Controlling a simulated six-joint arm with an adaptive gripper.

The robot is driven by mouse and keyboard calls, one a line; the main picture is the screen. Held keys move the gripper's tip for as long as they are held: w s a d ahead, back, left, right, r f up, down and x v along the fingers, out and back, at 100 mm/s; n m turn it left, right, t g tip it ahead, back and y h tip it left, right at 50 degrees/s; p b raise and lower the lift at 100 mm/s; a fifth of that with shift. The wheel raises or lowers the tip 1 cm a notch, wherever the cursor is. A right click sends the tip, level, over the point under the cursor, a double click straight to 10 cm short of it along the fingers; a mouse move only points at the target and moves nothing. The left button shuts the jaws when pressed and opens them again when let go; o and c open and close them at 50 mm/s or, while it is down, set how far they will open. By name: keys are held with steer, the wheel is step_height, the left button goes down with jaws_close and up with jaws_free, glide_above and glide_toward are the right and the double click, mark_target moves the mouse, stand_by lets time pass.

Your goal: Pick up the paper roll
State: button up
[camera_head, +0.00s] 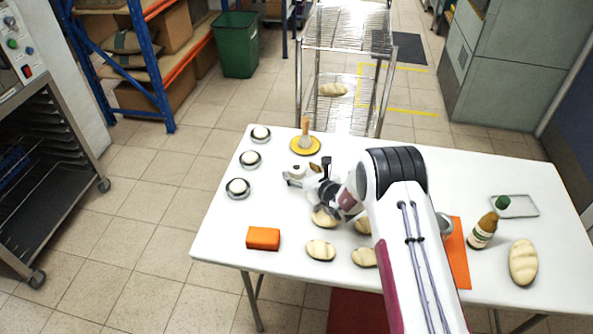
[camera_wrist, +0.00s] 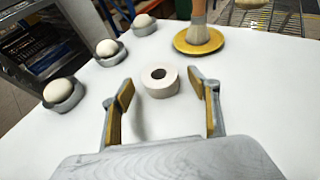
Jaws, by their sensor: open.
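The paper roll is a small white roll with a dark centre hole. In the wrist view the paper roll (camera_wrist: 160,82) stands on end on the white table, ahead of and between the two fingers of my gripper (camera_wrist: 160,92). My gripper is open, and no contact with the roll shows. In the head view the paper roll (camera_head: 300,171) is at the left of the table's middle, with my gripper (camera_head: 307,180) close to it, partly covering it.
Several dough balls in metal bowls (camera_head: 250,160) line the table's left edge. A brush stands on a yellow plate (camera_head: 318,146) behind the roll.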

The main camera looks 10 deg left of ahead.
steer(key=shift+x, duration=1)
steer(key=c, duration=1.2)
